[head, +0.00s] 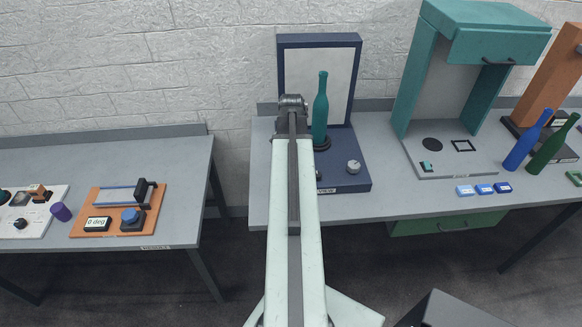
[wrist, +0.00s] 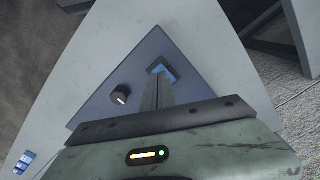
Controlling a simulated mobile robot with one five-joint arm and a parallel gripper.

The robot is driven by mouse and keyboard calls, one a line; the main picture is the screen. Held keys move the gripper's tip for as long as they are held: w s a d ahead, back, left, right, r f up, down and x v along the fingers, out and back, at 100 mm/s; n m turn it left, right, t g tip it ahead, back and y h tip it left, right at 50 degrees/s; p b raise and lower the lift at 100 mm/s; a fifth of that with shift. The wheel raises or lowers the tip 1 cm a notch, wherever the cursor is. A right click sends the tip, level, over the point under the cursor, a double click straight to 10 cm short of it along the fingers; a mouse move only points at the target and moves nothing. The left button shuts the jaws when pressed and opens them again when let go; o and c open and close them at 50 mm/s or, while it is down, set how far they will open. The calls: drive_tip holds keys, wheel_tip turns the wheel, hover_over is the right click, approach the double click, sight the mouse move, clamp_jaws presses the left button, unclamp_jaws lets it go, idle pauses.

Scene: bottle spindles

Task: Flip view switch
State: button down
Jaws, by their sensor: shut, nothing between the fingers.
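The view switch (wrist: 163,69) shows in the wrist view as a bright blue rocker in a dark frame on the blue base panel (wrist: 145,65). My gripper (wrist: 155,82) is shut and empty; its thin fingers point at the switch and cover part of it. I cannot tell whether the tips touch it. In the head view, my arm's end (head: 291,106) stands over the blue base (head: 345,172) and the fingers are hidden. The switch is not clear there, behind my arm.
A teal bottle (head: 321,100) stands before the framed white panel (head: 335,75). Several small blue blocks (head: 484,189) lie to the right.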

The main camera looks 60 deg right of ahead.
wheel_tip(320, 180, up, 4)
drive_tip(key=p, duration=0.3)
drive_tip(key=shift+r+p, duration=0.25)
drive_tip(key=shift+p, duration=0.15)
